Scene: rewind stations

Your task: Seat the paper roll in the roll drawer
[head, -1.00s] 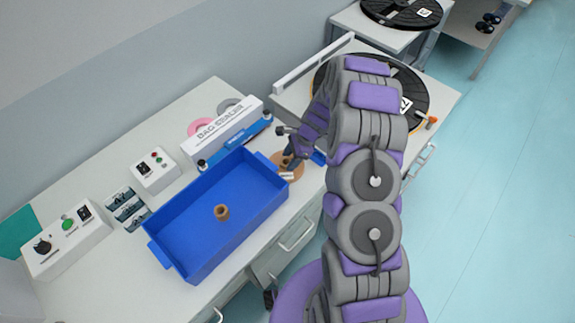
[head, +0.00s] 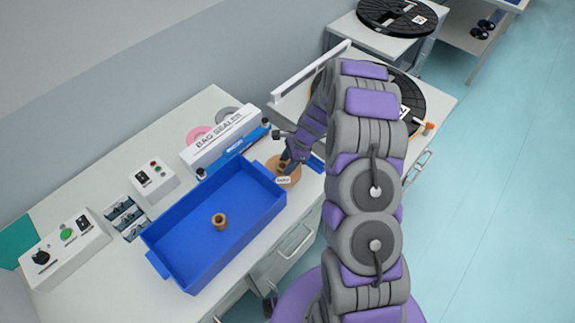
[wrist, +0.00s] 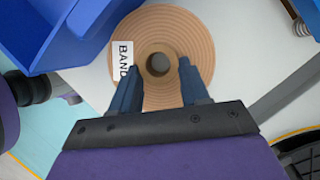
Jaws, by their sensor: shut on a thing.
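The paper roll (head: 294,174) is a flat brown disc with a white label at the right end of the blue tray. In the wrist view the roll (wrist: 180,28) shows its rings, a raised core with a dark hole, and a label partly reading "BAND". My gripper (head: 287,163) is over the roll. In the wrist view my gripper (wrist: 157,75) has its two blue fingers on either side of the core, shut on it. I cannot tell whether the roll touches the bench. A drawer front (head: 295,242) with a handle shows below the bench edge; I cannot tell whether it is the roll drawer.
The blue tray (head: 165,231) holds a small brown core (head: 219,221). Behind it stands the bag sealer (head: 220,138). Control boxes (head: 65,243) stand at the left. A black reel (head: 412,100) lies on the bench to the right, partly behind my arm.

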